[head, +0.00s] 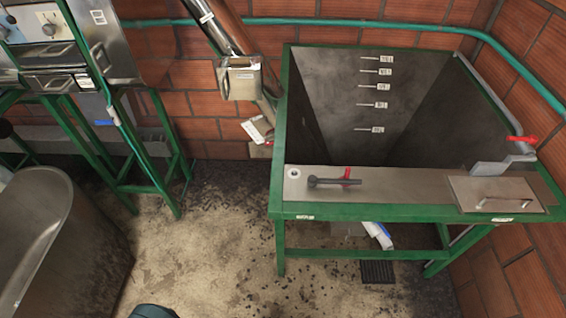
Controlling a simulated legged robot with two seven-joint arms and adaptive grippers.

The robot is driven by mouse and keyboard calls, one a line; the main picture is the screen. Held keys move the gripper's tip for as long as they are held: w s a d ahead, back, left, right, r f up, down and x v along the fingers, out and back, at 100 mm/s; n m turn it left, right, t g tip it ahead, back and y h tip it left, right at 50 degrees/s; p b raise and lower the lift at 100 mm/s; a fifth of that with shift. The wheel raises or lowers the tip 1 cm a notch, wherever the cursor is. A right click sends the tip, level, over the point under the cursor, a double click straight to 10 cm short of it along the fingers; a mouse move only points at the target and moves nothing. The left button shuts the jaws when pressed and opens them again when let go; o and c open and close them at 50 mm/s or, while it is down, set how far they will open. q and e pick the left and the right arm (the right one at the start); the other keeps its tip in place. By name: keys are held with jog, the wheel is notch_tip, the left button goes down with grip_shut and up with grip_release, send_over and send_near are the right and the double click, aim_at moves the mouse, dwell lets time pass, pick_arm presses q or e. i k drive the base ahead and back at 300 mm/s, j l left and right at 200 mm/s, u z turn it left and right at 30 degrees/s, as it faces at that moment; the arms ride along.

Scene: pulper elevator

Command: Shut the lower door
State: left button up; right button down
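I cannot tell for sure which part is the lower door. A slanted metal elevator tube (225,28) comes down the brick wall to the left of the hopper. A metal box (240,80) sits on it. Below the box, a small pale plate with a label (257,130) sticks out at a tilt near the tube's lower end. It looks like an open flap, but it is small and its hinge is not clear. Neither of my grippers is in view.
A green-framed hopper (400,212) fills the right, with a dark lever (333,182), a red handle (522,138) and a handled metal lid (495,193). A metal tub (45,235) and green-legged machine (70,50) stand left. The floor (205,260) between is open, with dark debris.

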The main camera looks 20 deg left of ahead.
aim_at(262, 151)
jog(key=j, duration=1.4)
jog(key=k+u, duration=0.05)
